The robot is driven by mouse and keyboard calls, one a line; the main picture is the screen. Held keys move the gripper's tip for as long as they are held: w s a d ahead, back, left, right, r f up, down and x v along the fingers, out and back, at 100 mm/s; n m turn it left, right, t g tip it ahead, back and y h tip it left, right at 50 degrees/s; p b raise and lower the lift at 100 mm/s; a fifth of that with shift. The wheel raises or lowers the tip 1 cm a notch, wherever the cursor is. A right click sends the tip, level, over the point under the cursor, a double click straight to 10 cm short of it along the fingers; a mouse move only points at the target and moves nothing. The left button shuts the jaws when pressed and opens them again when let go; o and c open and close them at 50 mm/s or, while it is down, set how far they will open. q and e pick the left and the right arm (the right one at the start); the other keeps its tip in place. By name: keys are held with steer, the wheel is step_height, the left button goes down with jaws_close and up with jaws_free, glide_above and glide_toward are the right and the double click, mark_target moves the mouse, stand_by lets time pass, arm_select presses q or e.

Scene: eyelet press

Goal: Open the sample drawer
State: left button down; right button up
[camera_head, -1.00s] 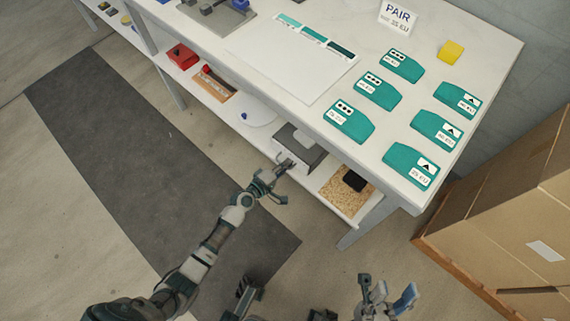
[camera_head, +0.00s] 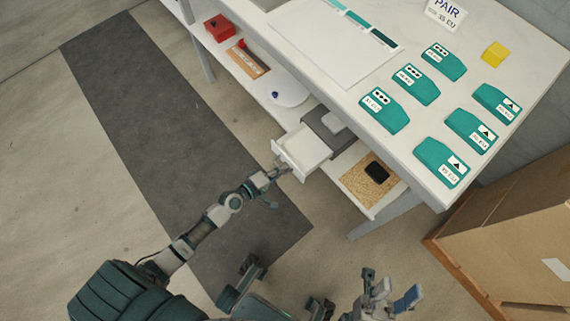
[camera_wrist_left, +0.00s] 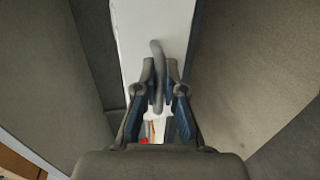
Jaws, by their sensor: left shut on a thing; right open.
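The sample drawer (camera_head: 303,149) is a white tray that stands pulled out from its grey housing (camera_head: 329,130) on the shelf under the table. Its inside shows in the head view, and a white thing (camera_head: 333,122) shows at its back end. My left gripper (camera_head: 279,172) is at the drawer's front and shut on its handle. In the left wrist view the grey curved handle (camera_wrist_left: 158,75) lies between the two fingers, against the white drawer front (camera_wrist_left: 135,35). My right gripper (camera_head: 388,298) is open and empty at the bottom of the head view, apart from the table.
Several teal pieces (camera_head: 417,84) and a yellow block (camera_head: 495,54) lie on the tabletop. The lower shelf holds a red box (camera_head: 219,27), a white round plate (camera_head: 290,92) and a cork mat (camera_head: 358,188) with a black object (camera_head: 377,172). Cardboard boxes (camera_head: 510,235) stand at the right.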

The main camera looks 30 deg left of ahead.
arm_select(q)
steer(key=shift+w+a+y, duration=0.1)
steer(key=shift+a+y, duration=0.2)
steer(key=shift+a, duration=0.15)
steer(key=c, duration=1.2)
jaws_free()
steer(key=shift+d, duration=0.1)
steer(key=shift+c, duration=0.2)
steer(key=shift+f, duration=0.1)
steer(key=v, duration=1.2)
steer(key=shift+a, duration=0.2)
steer(key=shift+f, duration=0.1)
